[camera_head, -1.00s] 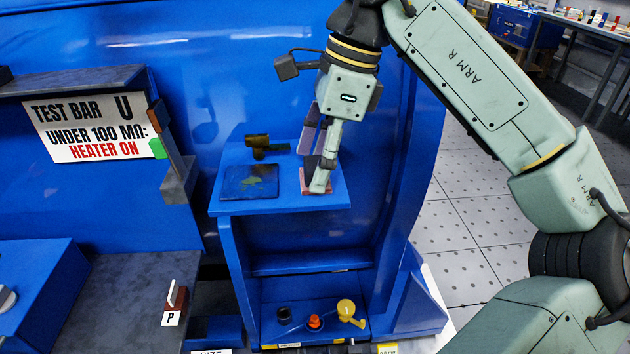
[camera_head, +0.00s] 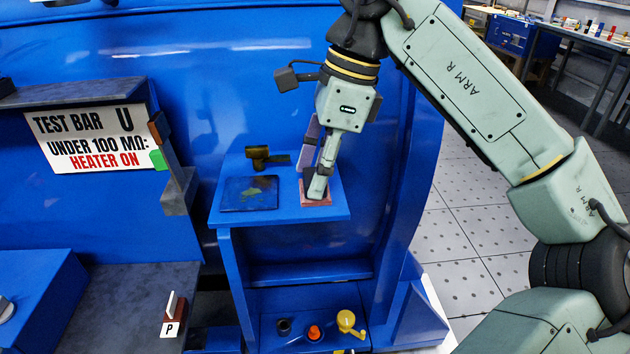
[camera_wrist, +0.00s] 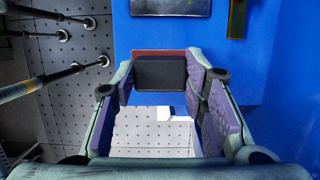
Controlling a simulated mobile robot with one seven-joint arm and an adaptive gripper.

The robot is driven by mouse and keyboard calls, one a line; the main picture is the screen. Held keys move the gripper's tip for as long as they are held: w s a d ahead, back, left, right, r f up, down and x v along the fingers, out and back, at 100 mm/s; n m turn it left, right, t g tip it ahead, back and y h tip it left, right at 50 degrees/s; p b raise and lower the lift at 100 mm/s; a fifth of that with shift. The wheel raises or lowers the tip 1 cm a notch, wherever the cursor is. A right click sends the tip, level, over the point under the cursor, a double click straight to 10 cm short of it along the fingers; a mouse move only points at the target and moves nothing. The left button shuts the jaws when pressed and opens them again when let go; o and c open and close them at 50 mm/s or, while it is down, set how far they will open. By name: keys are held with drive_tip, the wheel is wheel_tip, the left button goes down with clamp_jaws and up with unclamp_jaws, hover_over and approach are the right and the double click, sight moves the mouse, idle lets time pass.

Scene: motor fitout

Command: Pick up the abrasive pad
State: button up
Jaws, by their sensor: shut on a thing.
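The abrasive pad appears as a small reddish-brown square (camera_head: 324,203) at the right end of the blue shelf (camera_head: 290,213). In the wrist view a dark grey block (camera_wrist: 160,73) sits between my fingertips, with a reddish-brown strip (camera_wrist: 160,52) along its far edge. I take these as parts of the one pad. My gripper (camera_head: 314,188) points down onto it, and its purple-lined fingers are shut on its two sides. The fingers hide much of the pad in the head view. It is at shelf level; I cannot tell whether it touches the shelf.
On the shelf to the left lie a dark plate (camera_head: 249,194) with a greenish patch and a brass-coloured tool (camera_head: 259,158). A lower shelf holds a yellow part (camera_head: 346,321), an orange knob (camera_head: 314,332) and a dark cup. A blue wall stands close behind.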

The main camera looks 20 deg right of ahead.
sight(308, 175)
drive_tip(key=shift+r, duration=0.1)
drive_tip(key=shift+r, duration=0.5)
wheel_tip(308, 175, up, 2)
drive_tip(key=shift+r+b, duration=0.2)
drive_tip(key=shift+b, duration=0.3)
drive_tip(key=s+a+b, duration=0.1)
drive_tip(key=s+a, duration=0.2)
drive_tip(key=s, duration=0.4)
drive_tip(key=s+a+r+b, duration=0.1)
drive_tip(key=s+a+b, duration=0.1)
drive_tip(key=s, duration=0.5)
drive_tip(key=shift+s+a+r, duration=0.2)
drive_tip(key=shift+s+a, duration=0.15)
drive_tip(key=shift+a, duration=0.4)
drive_tip(key=o, duration=0.6)
drive_tip(key=c, duration=0.5)
